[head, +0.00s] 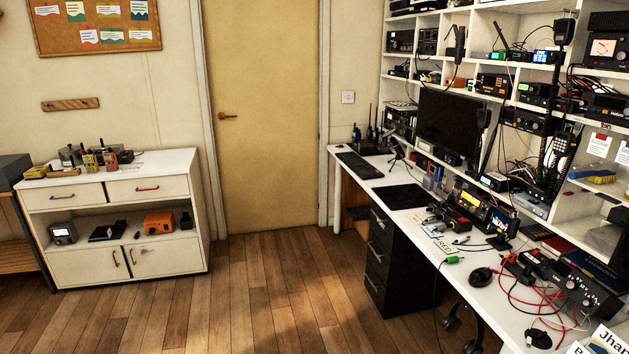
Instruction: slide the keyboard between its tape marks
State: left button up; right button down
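A dark, flat, narrow slab that looks like the keyboard (360,165) lies at the far end of the white desk (378,181), near the door side. A wider black flat piece (404,197), perhaps a mat, lies nearer along the desk in front of the monitor (447,127). I cannot make out tape marks at this size. Neither of my grippers is in view.
Radios fill the white cubbies (482,63) above the desk. Cables, a mouse-like black item (480,276) and boxes crowd its near part. A black drawer unit (377,262) stands below. The wooden floor (270,290) before the door (262,120) is clear.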

aim_at(364, 170)
jog(key=i, duration=4.05)
